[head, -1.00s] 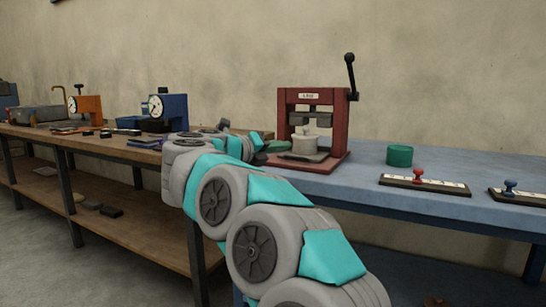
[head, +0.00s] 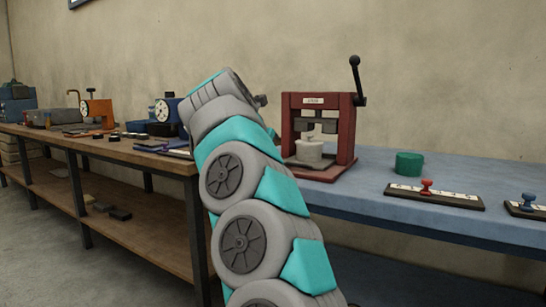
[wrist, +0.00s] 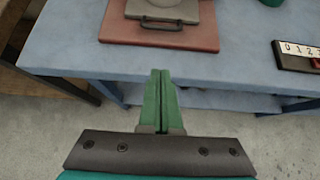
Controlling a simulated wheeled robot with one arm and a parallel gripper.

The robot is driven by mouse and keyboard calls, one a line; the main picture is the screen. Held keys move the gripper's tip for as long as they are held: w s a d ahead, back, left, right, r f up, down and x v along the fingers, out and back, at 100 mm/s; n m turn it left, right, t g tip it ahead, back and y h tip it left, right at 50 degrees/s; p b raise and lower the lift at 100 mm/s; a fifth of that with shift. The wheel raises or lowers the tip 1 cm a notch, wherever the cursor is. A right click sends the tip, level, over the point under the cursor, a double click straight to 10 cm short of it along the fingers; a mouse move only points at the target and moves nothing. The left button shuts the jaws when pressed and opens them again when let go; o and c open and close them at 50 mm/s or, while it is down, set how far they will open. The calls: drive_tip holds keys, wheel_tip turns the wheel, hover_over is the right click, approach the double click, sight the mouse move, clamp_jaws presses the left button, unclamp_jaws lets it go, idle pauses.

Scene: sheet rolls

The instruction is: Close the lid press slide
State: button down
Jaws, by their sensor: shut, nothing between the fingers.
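The lid press is a red frame (head: 346,135) with a black lever on the blue table. Its grey slide (wrist: 188,11) carries a dark handle on its front edge and lies over the red base (wrist: 120,25). A pale round cup (head: 309,152) sits on the slide, in front of and partly under the press head. My gripper (wrist: 160,73) has green fingers pressed together and empty. In the wrist view it points toward the handle, with a clear gap between fingertips and handle. In the head view my arm hides the fingers.
A green cylinder (head: 409,163) and stamps on dark number strips (head: 434,197) stand right of the press. The blue table's front edge (wrist: 80,73) lies just beyond my fingertips. A wooden bench (head: 110,150) with gauges is at the left.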

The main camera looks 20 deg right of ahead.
drive_tip(key=x, duration=0.6)
drive_tip(key=shift+w+d+f, duration=0.2)
drive_tip(key=shift+d, duration=0.1)
drive_tip(key=shift+w+d+r+p, duration=0.35)
drive_tip(key=shift+w+d+p, duration=0.2)
drive_tip(key=shift+d+p, duration=0.1)
drive_tip(key=shift+w+d+r, duration=0.15)
drive_tip(key=shift+d, duration=0.15)
drive_tip(key=shift+w+d+p, duration=0.4)
